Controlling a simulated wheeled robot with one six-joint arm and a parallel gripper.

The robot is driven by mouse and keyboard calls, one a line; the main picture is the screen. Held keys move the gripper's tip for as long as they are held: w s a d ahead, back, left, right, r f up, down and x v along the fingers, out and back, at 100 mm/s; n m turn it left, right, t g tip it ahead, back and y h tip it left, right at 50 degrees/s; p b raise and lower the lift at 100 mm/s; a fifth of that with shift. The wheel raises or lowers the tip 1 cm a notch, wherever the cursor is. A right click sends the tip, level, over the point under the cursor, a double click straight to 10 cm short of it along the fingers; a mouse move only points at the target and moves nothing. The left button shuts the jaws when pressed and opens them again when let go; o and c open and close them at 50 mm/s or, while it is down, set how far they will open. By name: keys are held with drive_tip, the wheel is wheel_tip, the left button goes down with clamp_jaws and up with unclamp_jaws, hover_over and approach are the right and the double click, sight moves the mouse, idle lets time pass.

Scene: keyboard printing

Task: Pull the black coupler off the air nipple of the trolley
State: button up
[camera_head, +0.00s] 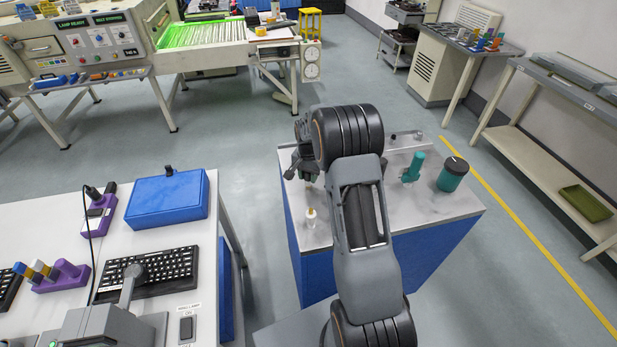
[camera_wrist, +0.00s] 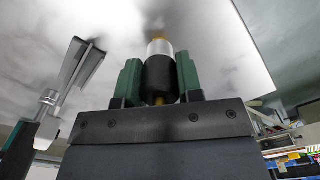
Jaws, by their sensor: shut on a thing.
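In the wrist view, my gripper (camera_wrist: 159,84) has its two green fingers on either side of the black coupler (camera_wrist: 159,73) and is shut on it. A silver collar (camera_wrist: 158,48) and a brass-coloured end (camera_wrist: 156,36) show beyond the coupler, by the pale trolley surface. I cannot tell where the coupler ends and the nipple begins. In the head view, my gripper (camera_head: 302,165) is over the left back part of the trolley (camera_head: 440,206), and my own arm hides most of it. The coupler and nipple cannot be made out there.
A teal container with a dark lid (camera_head: 452,175) and a teal tool (camera_head: 413,166) stand on the trolley's right side. A small white bottle (camera_head: 311,214) stands near its left edge. A workbench (camera_head: 180,263) with a keyboard is on the left. Open floor lies behind the trolley.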

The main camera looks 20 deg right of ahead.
clamp_jaws()
drive_tip(key=shift+r, duration=0.2)
drive_tip(key=shift+r+p, duration=1.1)
drive_tip(key=shift+r, duration=0.6)
drive_tip(key=shift+r, duration=0.1)
drive_tip(key=shift+r+p, duration=1.2)
drive_tip(key=shift+r, duration=0.7)
